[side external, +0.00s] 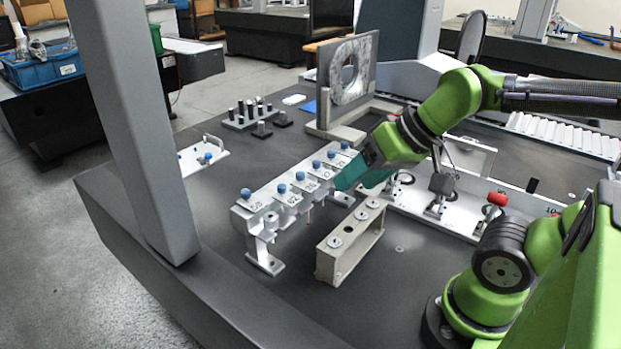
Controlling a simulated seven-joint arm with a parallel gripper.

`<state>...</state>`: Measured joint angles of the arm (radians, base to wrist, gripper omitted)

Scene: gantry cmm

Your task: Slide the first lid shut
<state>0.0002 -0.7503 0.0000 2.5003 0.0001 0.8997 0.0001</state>
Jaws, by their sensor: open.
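A pale metal rack (268,222) stands on the dark table left of centre, with a row of white lids along its top. Each lid carries a blue knob and a small dark label. The lid (258,203) at the near left end has its knob (246,194) toward its left side. Below this lid, part of the rack's near end shows bare. Which lid counts as first, and how far each is slid, I cannot tell. My gripper (342,187) is open, pointing down-left beside the rack's right side. Its fingertips are hard to make out; I see no lid between them.
A beige block with round holes (350,243) stands right of the rack. An upright plate with a large hole (346,72) stands behind. A white fixture with clamps (460,215) lies right. A grey column (140,130) rises front left. The table's front left is clear.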

